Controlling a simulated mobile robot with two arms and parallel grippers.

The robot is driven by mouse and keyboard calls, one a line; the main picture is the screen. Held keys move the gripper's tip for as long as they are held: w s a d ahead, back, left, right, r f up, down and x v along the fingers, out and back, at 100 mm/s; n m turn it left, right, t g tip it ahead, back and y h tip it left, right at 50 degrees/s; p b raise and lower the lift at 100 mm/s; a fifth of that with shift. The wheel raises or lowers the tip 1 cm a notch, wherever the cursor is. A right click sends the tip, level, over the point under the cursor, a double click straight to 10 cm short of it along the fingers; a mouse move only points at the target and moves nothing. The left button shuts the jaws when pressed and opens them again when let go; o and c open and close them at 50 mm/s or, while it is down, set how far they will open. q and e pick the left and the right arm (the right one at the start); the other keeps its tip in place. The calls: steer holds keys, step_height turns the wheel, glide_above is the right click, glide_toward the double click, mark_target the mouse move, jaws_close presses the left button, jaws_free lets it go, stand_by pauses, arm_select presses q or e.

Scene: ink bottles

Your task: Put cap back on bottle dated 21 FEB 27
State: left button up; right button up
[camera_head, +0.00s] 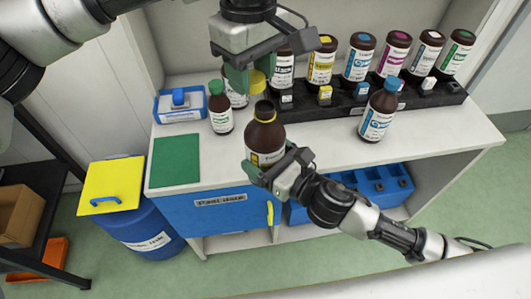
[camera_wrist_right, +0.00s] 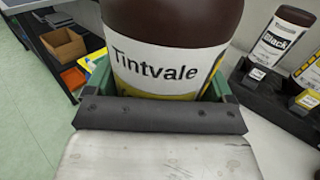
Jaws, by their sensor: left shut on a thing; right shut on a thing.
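My left gripper (camera_head: 246,78) comes down from the top and is shut on a yellow cap (camera_head: 257,82). My right gripper (camera_head: 279,174) is shut on a brown bottle (camera_head: 264,132) with a white and yellow label. It stands upright at the front of the bench, its dark mouth uncapped and a yellow ring around its neck. The held cap is above and slightly left of the mouth, apart from it. In the right wrist view the bottle (camera_wrist_right: 180,20) fills the jaws and its label reads "Tintvale". No date is legible on it.
A green-capped bottle (camera_head: 220,108) stands left, beside a blue tray (camera_head: 179,105) and green mat (camera_head: 176,160). Another bottle stands behind my left gripper. A black rack (camera_head: 430,96) holds several bottles at the back. A blue-capped bottle (camera_head: 379,110) stands to the right.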

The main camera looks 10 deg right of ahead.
arm_select(q)
steer(key=shift+s+d+r+n, duration=0.2)
steer(key=shift+d+r, duration=0.25)
steer(key=shift+r, duration=0.05)
steer(key=shift+s+d+r+n, duration=0.15)
steer(key=shift+d+r+n, duration=0.05)
steer(key=shift+d+r, duration=0.25)
steer(key=shift+f, duration=0.15)
steer(key=shift+w+a+f, duration=0.1)
steer(key=shift+f, duration=1.75)
